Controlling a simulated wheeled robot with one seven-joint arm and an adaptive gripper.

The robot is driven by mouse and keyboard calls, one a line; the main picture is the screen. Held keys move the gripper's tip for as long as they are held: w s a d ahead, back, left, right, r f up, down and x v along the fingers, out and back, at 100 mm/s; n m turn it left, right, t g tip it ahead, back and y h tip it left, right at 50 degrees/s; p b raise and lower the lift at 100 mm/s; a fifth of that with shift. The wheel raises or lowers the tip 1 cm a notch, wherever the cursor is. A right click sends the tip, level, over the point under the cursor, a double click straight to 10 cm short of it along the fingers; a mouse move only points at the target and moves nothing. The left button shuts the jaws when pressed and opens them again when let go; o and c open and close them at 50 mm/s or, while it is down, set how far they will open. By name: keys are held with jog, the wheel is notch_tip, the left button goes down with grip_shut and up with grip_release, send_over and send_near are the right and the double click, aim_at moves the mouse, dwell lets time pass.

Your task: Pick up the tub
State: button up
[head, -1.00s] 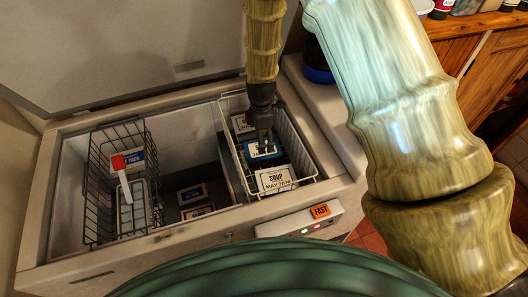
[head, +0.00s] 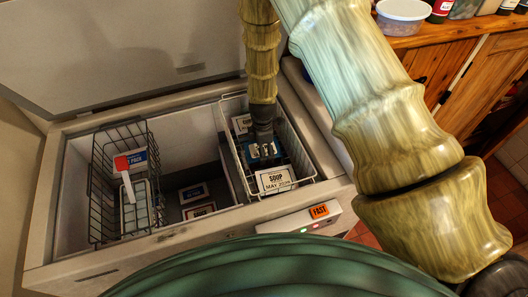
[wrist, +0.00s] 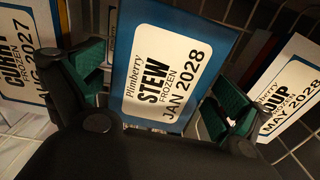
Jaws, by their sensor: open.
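The stew tub, with a blue lid and a white label reading STEW FROZEN JAN 2028 (wrist: 172,68), is in the middle of the wrist view. In the head view the tub (head: 281,159) sits in the right wire basket, partly hidden by my gripper. My gripper (head: 264,153) points down into that basket, right over the tub. In the wrist view the green finger pads of my gripper (wrist: 160,90) are spread apart, one on each side of the tub. I cannot tell whether the pads touch it.
The right wire basket (head: 310,165) also holds a soup tub (head: 273,181) in front and another labelled tub (head: 242,123) behind. The left wire basket (head: 103,190) holds a red-handled scoop and packs. More boxes lie on the chest freezer floor.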

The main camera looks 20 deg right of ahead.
jog(key=shift+c, duration=0.4)
jog(key=c, duration=1.2)
